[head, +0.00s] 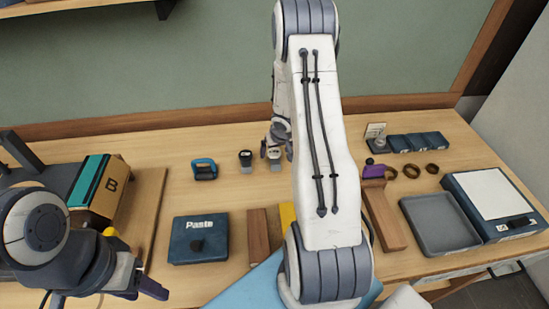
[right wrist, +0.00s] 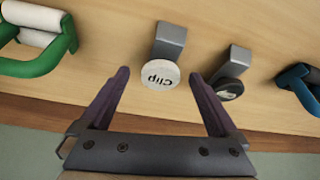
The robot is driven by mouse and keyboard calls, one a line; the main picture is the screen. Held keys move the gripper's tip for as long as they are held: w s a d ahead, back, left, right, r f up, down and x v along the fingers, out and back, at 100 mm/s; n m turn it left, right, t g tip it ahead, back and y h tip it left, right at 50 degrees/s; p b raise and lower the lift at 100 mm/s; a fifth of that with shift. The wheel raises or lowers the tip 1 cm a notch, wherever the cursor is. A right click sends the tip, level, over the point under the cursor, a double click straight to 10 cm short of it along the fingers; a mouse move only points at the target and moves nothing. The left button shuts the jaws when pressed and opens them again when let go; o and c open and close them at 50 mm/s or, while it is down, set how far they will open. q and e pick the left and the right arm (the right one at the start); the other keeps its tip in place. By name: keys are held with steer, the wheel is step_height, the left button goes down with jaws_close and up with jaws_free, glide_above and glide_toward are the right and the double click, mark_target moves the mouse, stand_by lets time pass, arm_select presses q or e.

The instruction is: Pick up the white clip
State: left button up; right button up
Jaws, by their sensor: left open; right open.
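The white clip (right wrist: 160,76) has a round white face lettered "Clip" and a grey block-like body lying on the table. In the right wrist view it lies between the fingertips of my right gripper (right wrist: 158,74), with a gap on each side. My right gripper is open and empty. In the head view the right gripper hangs at the back middle of the table, and my own arm hides much of that area. My left gripper (head: 108,291) is open with purple fingers, low at the left front.
A similar dark-faced clip (right wrist: 230,88) lies close beside the right finger. A blue clamp-like piece (head: 204,168) and a green-handled piece (right wrist: 40,45) flank the clips. A "Paste" box (head: 199,240), grey tray (head: 440,223) and cardboard box (head: 108,190) stand on the table.

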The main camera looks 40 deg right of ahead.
steer(key=shift+b+x, duration=0.35)
steer(key=shift+x, duration=0.85)
steer(key=c, duration=1.4)
steer(key=shift+r, duration=0.1)
